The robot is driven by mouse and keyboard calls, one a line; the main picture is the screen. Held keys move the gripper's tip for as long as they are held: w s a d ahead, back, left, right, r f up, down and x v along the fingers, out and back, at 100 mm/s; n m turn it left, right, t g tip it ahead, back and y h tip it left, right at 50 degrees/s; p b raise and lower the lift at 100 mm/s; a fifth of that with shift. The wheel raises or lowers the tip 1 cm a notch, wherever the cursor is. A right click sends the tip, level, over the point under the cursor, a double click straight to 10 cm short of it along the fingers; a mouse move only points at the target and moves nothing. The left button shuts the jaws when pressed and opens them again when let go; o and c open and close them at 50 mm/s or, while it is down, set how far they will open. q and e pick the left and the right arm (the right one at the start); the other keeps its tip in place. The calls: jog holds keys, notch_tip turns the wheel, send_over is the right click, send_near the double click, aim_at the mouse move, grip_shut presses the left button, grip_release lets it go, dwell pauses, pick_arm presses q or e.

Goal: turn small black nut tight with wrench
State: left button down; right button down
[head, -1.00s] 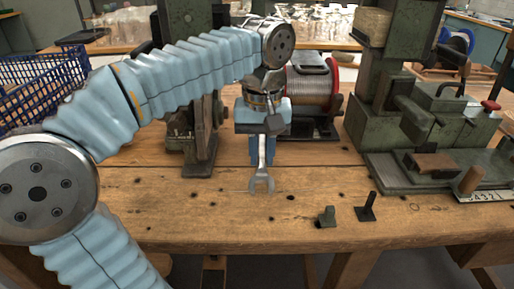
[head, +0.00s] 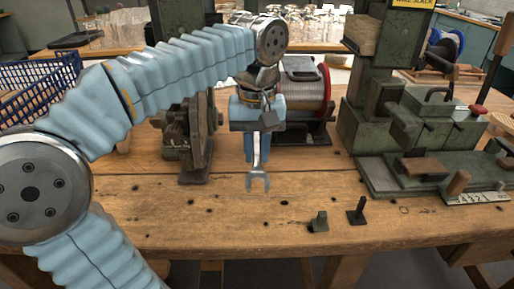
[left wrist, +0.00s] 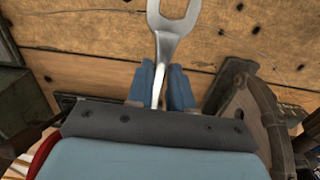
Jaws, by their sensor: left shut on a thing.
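My left gripper (head: 256,150) is shut on a silver open-ended wrench (head: 258,178), with its blue fingers either side of the handle. The wrench's open jaw points down and toward the front of the wooden table in the head view. In the left wrist view the fingers (left wrist: 162,86) grip the handle and the forked jaw (left wrist: 172,38) is near the top edge, with only bare wood behind it. I cannot make out a small black nut in either view. A small dark green block (head: 319,222) and a black upright peg on a base (head: 357,211) stand near the table's front. My right gripper is not in view.
A green machine (head: 425,120) with a flat base fills the right of the table (head: 160,215). A blue basket (head: 35,90) is at left. The front middle is mostly clear.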

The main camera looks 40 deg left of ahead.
pick_arm(q)
jog(key=shift+r+p, duration=0.35)
jog(key=shift+r, duration=1.45)
